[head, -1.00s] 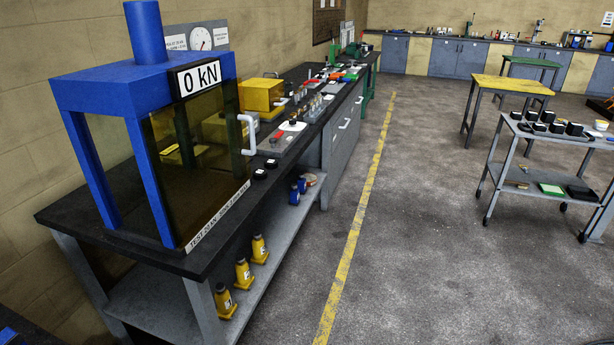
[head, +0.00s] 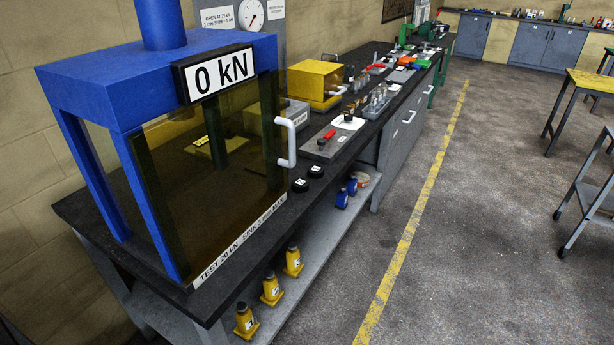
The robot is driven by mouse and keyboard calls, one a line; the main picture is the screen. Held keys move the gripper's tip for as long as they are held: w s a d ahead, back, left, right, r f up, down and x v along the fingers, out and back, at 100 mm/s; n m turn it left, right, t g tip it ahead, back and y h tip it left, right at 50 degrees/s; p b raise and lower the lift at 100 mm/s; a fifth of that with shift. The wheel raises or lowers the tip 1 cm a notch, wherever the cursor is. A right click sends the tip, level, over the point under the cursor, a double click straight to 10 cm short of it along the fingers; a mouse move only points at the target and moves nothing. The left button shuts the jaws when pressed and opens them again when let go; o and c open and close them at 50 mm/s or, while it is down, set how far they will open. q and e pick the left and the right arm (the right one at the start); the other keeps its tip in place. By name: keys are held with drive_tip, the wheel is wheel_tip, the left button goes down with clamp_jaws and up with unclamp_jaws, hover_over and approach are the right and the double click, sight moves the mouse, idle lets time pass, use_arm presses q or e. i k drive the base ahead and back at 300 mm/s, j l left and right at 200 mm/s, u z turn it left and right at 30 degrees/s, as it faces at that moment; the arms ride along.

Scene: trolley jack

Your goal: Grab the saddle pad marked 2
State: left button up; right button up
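Two small round black pads sit on the dark bench top just right of the press door. The nearer pad (head: 300,185) and the farther pad (head: 316,171) each carry a small white mark. The marks are too small to read, so I cannot tell whether either is a saddle pad marked 2. Neither of my grippers is in view.
A blue press (head: 215,75) with a tinted door and a 0 kN display stands on the bench (head: 95,210). Several yellow bottle jacks (head: 270,290) stand on the lower shelf. A yellow box (head: 314,85) is farther along.

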sight(301, 185)
drive_tip(key=i+l+u, duration=0.15)
drive_tip(key=i+l, duration=0.25)
drive_tip(key=i+l+u, duration=0.2)
drive_tip(key=i+l, duration=0.15)
drive_tip(key=l, duration=0.15)
drive_tip(key=i+l+u, duration=0.15)
drive_tip(key=i+l, duration=0.2)
drive_tip(key=l, duration=0.2)
